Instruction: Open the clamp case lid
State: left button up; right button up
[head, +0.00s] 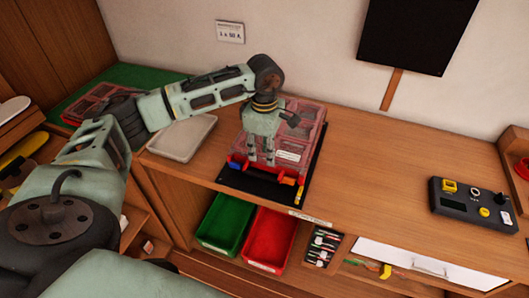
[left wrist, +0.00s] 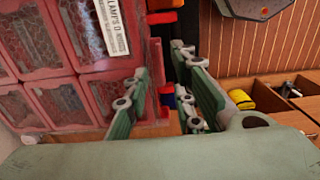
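The clamp case (head: 306,128) is a red box with a clear, compartmented lid, lying on a black mat (head: 262,189) on the wooden bench. Its lid looks shut. A white label (head: 288,155) sits near its front edge, with blue and orange parts along the front. In the left wrist view the case (left wrist: 88,84) fills the left side. My left gripper (head: 261,162) points down over the front part of the case, its two fingers apart with nothing between them. Whether the fingertips touch the case is unclear. My right gripper is not in view.
A pale empty tray (head: 182,138) lies left of the case, with another red case (head: 95,103) on a green mat beyond. Green (head: 226,222) and red (head: 270,238) bins sit below the bench edge. A dark control box (head: 473,205) stands right; the bench between is clear.

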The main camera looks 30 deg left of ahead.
pick_arm(q)
jog(key=shift+d+f, duration=0.1)
jog(key=shift+f, duration=1.1)
grip_shut()
